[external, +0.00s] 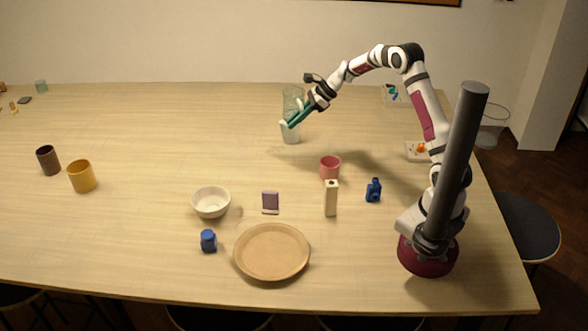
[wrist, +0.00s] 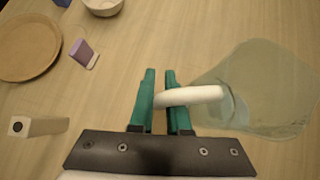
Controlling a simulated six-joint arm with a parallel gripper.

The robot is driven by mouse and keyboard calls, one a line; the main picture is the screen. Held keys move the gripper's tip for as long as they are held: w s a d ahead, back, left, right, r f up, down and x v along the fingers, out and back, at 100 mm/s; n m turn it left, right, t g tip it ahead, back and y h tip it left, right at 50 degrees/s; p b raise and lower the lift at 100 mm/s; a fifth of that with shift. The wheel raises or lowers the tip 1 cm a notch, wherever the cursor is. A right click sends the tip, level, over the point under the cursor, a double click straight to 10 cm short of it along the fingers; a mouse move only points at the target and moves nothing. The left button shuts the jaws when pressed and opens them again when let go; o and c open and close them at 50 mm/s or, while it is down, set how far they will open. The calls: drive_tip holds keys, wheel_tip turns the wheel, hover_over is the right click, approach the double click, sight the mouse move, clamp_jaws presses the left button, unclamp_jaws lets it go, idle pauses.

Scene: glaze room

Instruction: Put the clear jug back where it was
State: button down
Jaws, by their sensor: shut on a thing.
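The clear jug (external: 293,97) is at the back middle of the table in the external view, looking upright. Its pale, see-through body also shows at the right of the wrist view (wrist: 265,85). My gripper (external: 294,120) has green fingers, which also show in the wrist view (wrist: 160,74). The fingers are shut on the jug's white handle (wrist: 195,96), with the jug body beside them. I cannot tell whether the jug's base touches the table. The fingers hide part of the jug in the external view.
A tray (external: 417,152) lies at right.

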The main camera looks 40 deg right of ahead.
drive_tip(key=s+x, duration=0.1)
drive_tip(key=x, duration=0.4)
drive_tip(key=s+a+x, duration=0.1)
drive_tip(key=x, duration=0.4)
drive_tip(key=s+x, duration=0.1)
drive_tip(key=x, duration=0.5)
drive_tip(key=shift+s+a+f, duration=0.1)
drive_tip(key=shift+a+f, duration=0.15)
drive_tip(key=shift+f, duration=2)
drive_tip(key=c, duration=0.9)
unclamp_jaws()
drive_tip(key=shift+f, duration=0.15)
